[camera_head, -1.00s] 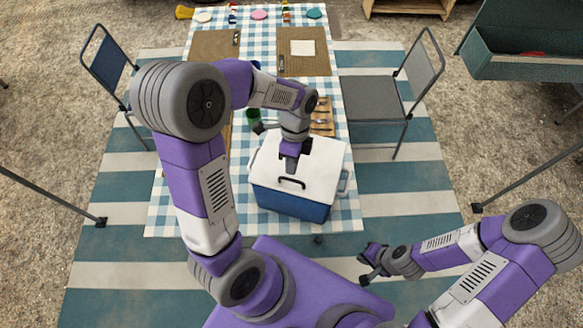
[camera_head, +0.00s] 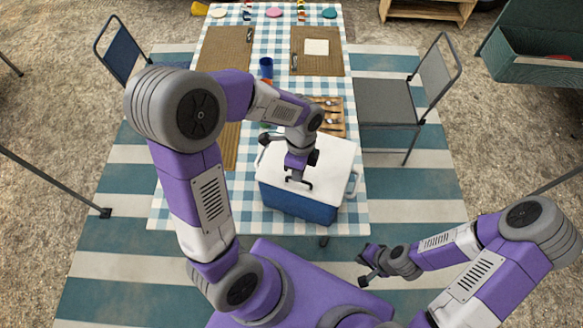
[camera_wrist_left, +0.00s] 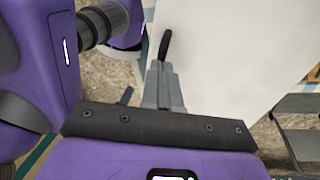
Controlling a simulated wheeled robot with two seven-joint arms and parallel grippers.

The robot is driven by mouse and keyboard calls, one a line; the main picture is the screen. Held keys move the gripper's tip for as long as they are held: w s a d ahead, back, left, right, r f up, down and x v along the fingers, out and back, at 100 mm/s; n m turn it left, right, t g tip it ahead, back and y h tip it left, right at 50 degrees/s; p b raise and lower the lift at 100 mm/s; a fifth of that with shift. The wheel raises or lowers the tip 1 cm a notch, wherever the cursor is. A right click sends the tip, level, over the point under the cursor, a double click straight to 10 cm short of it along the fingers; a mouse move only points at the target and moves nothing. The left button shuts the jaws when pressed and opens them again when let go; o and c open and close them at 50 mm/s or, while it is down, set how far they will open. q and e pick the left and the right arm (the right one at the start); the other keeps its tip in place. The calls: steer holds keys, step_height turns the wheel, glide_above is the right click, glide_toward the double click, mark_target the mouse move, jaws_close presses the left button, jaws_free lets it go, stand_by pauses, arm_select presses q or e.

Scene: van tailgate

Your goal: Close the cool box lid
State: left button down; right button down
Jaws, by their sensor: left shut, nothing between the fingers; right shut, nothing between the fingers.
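The cool box (camera_head: 298,204) has a blue body and stands on the near end of the table. Its white lid (camera_head: 336,160) lies over the body and looks flat; I see no clear gap at the front. My right gripper (camera_head: 365,268) is shut and empty, away from the box at the lower right.
The checked table (camera_head: 240,205) also carries a cutlery tray (camera_head: 335,110), a blue cup (camera_head: 266,67) and placemats (camera_head: 318,60). A grey chair (camera_head: 390,100) stands to the right and a blue chair (camera_head: 118,55) to the left. Striped mat surrounds the table.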

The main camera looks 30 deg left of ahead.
arm_select(q)
steer(key=shift+s+d+f, duration=0.15)
steer(key=shift+f, duration=0.1)
steer(key=shift+r, duration=0.2)
step_height(320, 180, up, 14)
steer(key=w+p, duration=0.3)
steer(key=p, duration=0.2)
steer(key=shift+a, duration=0.45)
steer(key=shift+s+f, duration=0.1)
